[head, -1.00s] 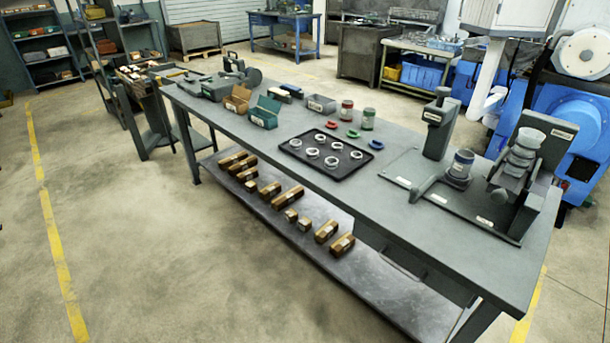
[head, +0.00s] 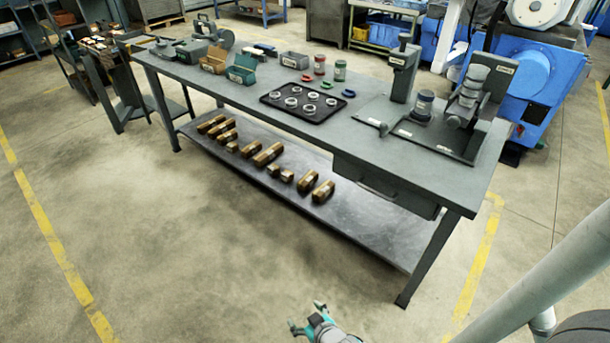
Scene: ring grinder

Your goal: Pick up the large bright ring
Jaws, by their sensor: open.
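Several bright metal rings lie in two rows on a black tray (head: 322,113) on the grey workbench (head: 390,172). One ring (head: 291,102) is in the front row and another ring (head: 310,109) lies at the front right. They are small in this view, so I cannot tell which is the large one. My gripper (head: 305,317) shows at the bottom edge, low over the floor, in front of the bench and well away from the tray. Its teal-tipped fingers are spread open with nothing between them.
Wooden blocks (head: 268,154) lie on the lower shelf. The floor before the bench is clear.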

